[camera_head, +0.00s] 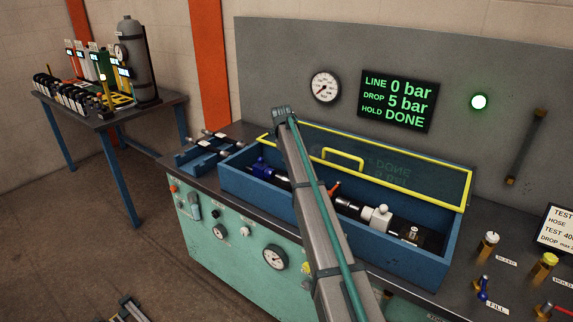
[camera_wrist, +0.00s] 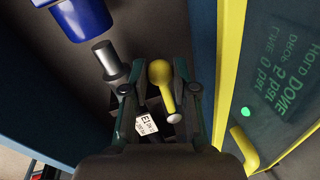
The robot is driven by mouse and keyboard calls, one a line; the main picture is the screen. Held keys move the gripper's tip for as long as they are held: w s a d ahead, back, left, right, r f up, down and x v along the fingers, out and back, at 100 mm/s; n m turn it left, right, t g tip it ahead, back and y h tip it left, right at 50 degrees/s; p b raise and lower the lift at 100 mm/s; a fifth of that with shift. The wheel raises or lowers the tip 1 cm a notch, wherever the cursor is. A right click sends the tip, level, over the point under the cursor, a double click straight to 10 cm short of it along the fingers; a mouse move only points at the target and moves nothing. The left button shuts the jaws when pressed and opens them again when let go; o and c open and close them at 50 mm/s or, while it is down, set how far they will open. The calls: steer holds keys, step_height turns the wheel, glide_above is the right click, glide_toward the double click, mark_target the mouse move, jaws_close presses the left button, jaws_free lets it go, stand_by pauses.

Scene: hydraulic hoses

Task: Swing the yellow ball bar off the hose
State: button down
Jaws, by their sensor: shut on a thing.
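The yellow ball bar (camera_wrist: 160,72) shows in the wrist view, its round knob up and its shaft running down between my fingers. My gripper (camera_wrist: 160,88) is shut on it. A grey metal fitting (camera_wrist: 108,62) lies just left of the fingers, and a white tag (camera_wrist: 148,125) marked E1 sits below. In the head view, the black hose line (camera_head: 347,207) lies in the blue trough, with a blue fitting (camera_head: 264,168) at its left and a white block (camera_head: 378,217) at its right. There, my arm hides the bar and the gripper.
The trough's yellow-framed clear lid (camera_head: 466,190) stands raised behind it. Levers and knobs (camera_head: 481,287) stand at the right. A side table (camera_head: 110,112) holds several fittings.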

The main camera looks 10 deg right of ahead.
steer(key=c, duration=0.9)
jaws_free()
step_height(320, 180, up, 12)
steer(key=s+a, duration=0.1)
steer(key=shift+a, duration=0.4)
steer(key=shift+s+f, duration=0.1)
